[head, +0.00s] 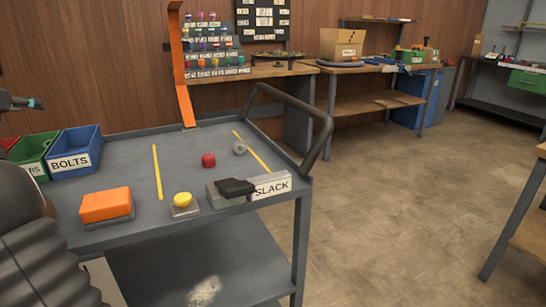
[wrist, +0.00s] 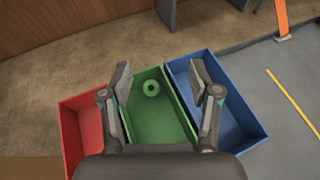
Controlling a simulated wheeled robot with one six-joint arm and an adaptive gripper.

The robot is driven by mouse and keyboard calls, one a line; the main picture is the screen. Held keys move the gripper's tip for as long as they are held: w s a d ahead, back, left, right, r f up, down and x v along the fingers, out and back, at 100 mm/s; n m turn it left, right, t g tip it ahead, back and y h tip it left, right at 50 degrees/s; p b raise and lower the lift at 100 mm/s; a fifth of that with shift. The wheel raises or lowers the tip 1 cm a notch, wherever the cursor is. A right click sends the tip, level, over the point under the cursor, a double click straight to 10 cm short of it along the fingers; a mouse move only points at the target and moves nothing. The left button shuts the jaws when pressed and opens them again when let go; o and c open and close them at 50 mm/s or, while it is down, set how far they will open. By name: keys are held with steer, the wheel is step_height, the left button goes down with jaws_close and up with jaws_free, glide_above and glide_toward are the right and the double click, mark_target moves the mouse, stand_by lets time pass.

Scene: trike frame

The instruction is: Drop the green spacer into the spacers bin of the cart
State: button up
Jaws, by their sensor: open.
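The green spacer (wrist: 151,88), a small ring with a dark hole, shows inside the green bin (wrist: 160,128), near its far end. My gripper (wrist: 160,78) is open above this bin, with one finger towards each side, and neither finger touches the spacer. In the head view the green bin (head: 34,148) is partly cut off at the left, and only the end of its label shows. The spacer is not visible there. A dark and teal tip at the left edge looks like part of my gripper.
The blue BOLTS bin (head: 75,160) and a red bin (wrist: 82,125) flank the green bin. The cart top (head: 130,160) also holds an orange block (head: 106,204), a yellow button (head: 183,199), a red piece (head: 208,160), a grey ring (head: 239,147) and the SLACK box (head: 272,186).

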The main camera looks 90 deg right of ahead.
steer(key=v, duration=1.2)
stand_by(0.3)
